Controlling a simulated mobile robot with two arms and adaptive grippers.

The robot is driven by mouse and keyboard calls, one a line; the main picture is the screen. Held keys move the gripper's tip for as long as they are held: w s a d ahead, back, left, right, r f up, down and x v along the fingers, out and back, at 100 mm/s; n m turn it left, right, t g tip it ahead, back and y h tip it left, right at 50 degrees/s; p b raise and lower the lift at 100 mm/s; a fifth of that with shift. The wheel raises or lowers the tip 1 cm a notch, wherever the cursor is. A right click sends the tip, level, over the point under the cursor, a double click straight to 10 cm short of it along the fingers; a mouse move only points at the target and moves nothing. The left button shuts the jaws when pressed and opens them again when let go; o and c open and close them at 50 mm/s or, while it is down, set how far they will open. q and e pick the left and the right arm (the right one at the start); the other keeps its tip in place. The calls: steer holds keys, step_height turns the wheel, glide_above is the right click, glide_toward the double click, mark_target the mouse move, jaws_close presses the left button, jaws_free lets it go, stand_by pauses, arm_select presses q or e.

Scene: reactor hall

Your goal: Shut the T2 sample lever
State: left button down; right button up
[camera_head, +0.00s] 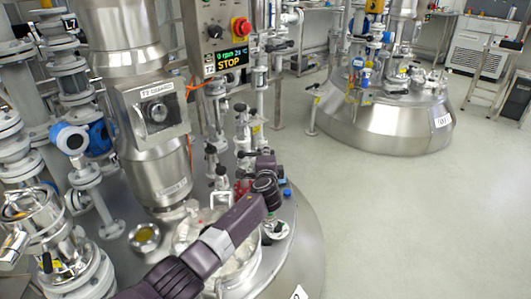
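The near steel vessel (302,238) carries a sign that reads T2 (158,90). One dark purple arm of mine comes in from the lower left and reaches over the vessel's lid. I take it as my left arm. Its gripper end (262,167) is above the lid fittings. The fingers are small and seen from behind, so I cannot tell if they are open or touch anything. A small red part (242,188) shows beside the arm, partly hidden. I cannot make out which fitting is the sample lever. My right gripper is not in view.
Pipes and valves crowd the left. A second vessel (390,130) stands at the back. Floor (430,220) at the right is clear.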

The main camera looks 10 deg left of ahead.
arm_select(q)
steer(key=shift+d+f, duration=0.1)
steer(key=shift+f, duration=0.2)
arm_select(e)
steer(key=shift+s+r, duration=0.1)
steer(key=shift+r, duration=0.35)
arm_select(q)
steer(key=c, duration=2)
jaws_free()
steer(key=shift+v, duration=6)
